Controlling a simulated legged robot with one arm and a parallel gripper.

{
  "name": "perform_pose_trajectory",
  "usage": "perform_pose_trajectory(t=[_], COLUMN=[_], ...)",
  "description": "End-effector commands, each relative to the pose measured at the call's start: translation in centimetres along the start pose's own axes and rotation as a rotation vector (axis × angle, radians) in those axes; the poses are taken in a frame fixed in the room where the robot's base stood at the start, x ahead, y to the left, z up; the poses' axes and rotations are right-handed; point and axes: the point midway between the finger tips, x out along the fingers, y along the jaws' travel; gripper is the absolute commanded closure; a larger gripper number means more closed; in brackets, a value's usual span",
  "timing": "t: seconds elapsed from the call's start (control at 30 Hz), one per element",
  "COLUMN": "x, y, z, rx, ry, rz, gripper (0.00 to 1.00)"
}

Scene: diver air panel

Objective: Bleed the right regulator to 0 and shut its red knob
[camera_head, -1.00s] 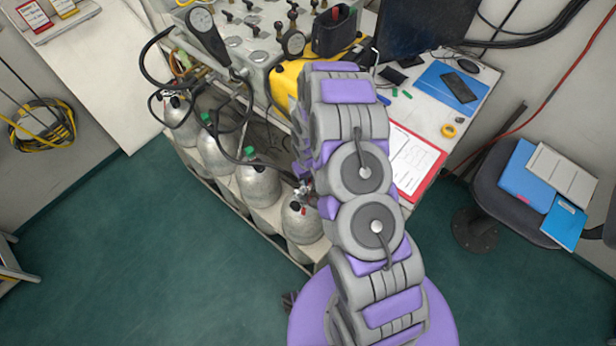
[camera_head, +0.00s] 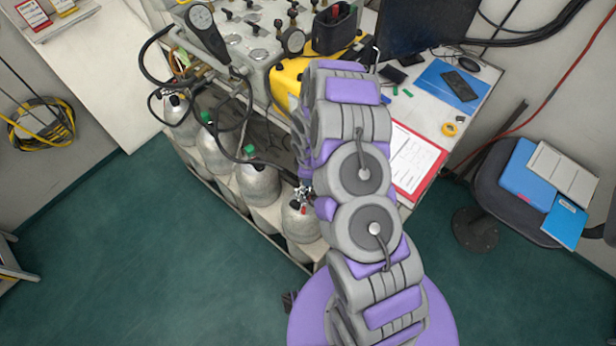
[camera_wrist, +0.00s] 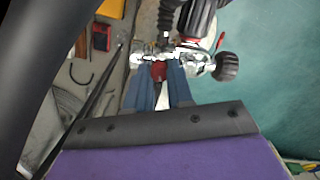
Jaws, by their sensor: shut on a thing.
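The right regulator (camera_head: 304,192) is a shiny metal fitting on the front-right silver cylinder (camera_head: 300,228). In the wrist view the regulator (camera_wrist: 200,62) is just beyond my fingertips, with a black knob (camera_wrist: 228,67) on its right. My gripper (camera_wrist: 160,76) has two blue fingers shut on the red knob (camera_wrist: 158,70), one on each side of it. The fingers hide part of the knob. In the head view my arm hides most of the gripper and its hold. No gauge reading for this regulator is legible.
More silver cylinders (camera_head: 258,184) stand in a row to the left, with black hoses (camera_head: 230,148) above them. The panel (camera_head: 245,40) and a desk with a red clipboard (camera_head: 412,160) lie behind. A chair (camera_head: 500,205) is at right. Green floor (camera_head: 130,250) is free in front.

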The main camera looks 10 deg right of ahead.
Motion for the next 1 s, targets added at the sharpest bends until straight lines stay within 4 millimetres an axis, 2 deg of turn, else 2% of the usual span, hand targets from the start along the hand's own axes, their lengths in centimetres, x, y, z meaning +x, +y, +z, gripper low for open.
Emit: perform_pose_trajectory(t=[0.3,0.77,0.8,1.0], x=[-0.03,-0.04,-0.04,-0.02], y=[0.03,0.04,0.05,0.04], z=[-0.04,-0.04,-0.05,-0.04], rx=[-0.100,-0.113,-0.113,-0.113], ry=[0.000,0.001,0.001,0.001], rz=[0.001,0.001,0.002,0.001], gripper=[1.00,1.00,0.77,0.58])
